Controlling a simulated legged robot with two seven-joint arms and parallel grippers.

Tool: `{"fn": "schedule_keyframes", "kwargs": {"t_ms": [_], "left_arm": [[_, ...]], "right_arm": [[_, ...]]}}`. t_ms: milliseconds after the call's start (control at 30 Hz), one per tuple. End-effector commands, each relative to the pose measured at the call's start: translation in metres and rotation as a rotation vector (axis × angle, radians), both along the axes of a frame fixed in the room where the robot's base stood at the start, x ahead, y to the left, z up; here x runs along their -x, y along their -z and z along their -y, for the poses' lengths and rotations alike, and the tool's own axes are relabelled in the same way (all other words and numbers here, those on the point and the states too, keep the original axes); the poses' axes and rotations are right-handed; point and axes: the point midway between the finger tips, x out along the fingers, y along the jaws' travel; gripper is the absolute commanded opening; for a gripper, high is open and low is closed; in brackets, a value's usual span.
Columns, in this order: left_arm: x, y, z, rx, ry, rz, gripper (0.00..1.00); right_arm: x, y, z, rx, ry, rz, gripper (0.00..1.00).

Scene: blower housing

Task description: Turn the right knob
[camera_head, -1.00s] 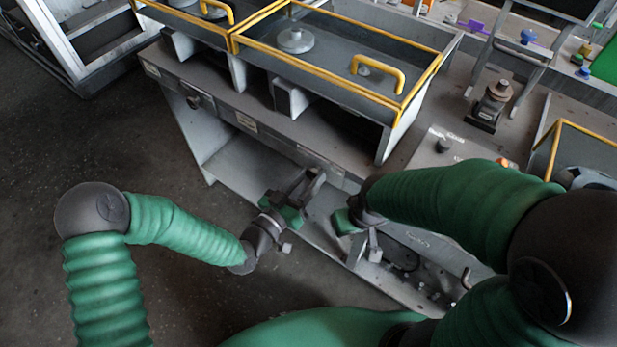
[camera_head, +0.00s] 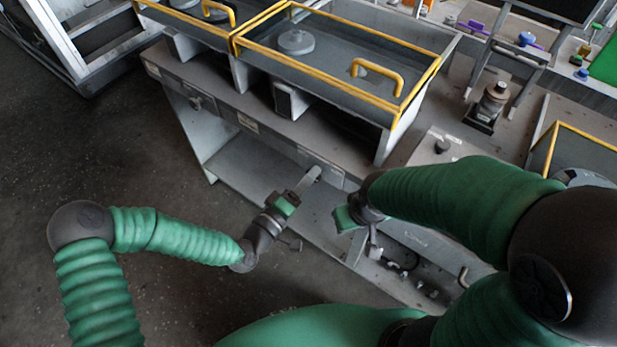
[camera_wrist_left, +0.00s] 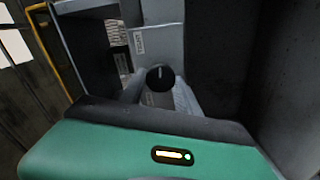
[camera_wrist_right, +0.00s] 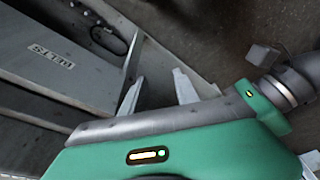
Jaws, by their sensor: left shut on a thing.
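The right knob (camera_wrist_left: 160,77) is a round black dial with a pale pointer line, which looks nearly upright in the left wrist view. My left gripper (camera_wrist_left: 158,92) has a finger on each side of it and is shut on it. In the head view my left gripper (camera_head: 305,181) is at the bench's front edge and hides this knob. My right gripper (camera_wrist_right: 157,88) is open with nothing between its fingers. In the head view it (camera_head: 373,245) hangs over the bench's lower part, right of the left gripper.
Another knob (camera_head: 195,103) sits on the bench's front edge (camera_head: 224,111) further left. A yellow-rimmed tray (camera_head: 330,78) with a handle stands on top. The floor (camera_head: 150,160) at left is clear.

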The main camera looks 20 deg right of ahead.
Motion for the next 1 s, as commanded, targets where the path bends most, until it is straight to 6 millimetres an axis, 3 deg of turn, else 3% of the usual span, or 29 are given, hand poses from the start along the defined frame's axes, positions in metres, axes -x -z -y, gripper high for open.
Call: {"fn": "schedule_keyframes", "kwargs": {"t_ms": [600, 1000], "left_arm": [[-0.003, 0.005, -0.003, 0.355, -0.01, -0.456, 0.0], [-0.003, 0.007, -0.003, 0.515, -0.01, -0.664, 0.0]], "right_arm": [[0.0, 0.004, 0.0, 0.0, 0.0, 0.0, 0.36], [0.0, 0.01, 0.0, 0.0, 0.0, 0.0, 0.36]]}}
